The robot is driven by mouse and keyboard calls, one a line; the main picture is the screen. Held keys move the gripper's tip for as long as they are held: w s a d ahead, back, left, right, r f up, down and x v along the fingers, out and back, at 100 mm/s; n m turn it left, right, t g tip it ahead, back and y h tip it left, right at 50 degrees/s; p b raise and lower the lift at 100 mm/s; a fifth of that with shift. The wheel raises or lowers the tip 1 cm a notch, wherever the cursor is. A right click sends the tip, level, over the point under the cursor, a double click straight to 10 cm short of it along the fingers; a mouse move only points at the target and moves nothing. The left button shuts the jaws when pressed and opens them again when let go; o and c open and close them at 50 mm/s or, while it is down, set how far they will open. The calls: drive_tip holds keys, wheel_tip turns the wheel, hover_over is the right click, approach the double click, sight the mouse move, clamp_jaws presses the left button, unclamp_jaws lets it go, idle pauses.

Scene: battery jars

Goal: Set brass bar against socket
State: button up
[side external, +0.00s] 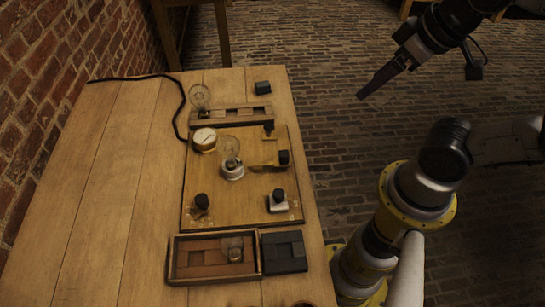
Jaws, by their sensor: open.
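My gripper (370,90) is at the upper right, off the table's right edge and over the brick floor. It is open, and I see nothing in it. A yellowish brass bar (264,158) with a black knob (284,157) at its right end lies on the wooden board (225,205). Its left end points toward the white round socket (232,173), which holds a clear glass bulb (228,149). The bar's left end is close to the socket; I cannot tell whether they touch.
A round gauge (204,139) and black-knobbed posts (202,202) (279,200) stand on the board. A slotted wooden rack (228,118) is behind it. In front are a wooden tray (204,277) and a dark box (284,252). A black cable (182,95) runs at the left. The table's left side is clear.

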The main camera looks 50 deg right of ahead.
drive_tip(key=shift+c, duration=1.4)
drive_tip(key=n+g, duration=0.6)
drive_tip(key=n, duration=0.3)
hover_over(284, 153)
wheel_tip(284, 153, down, 8)
wheel_tip(284, 153, down, 13)
drive_tip(key=shift+f, duration=0.1)
clamp_jaws()
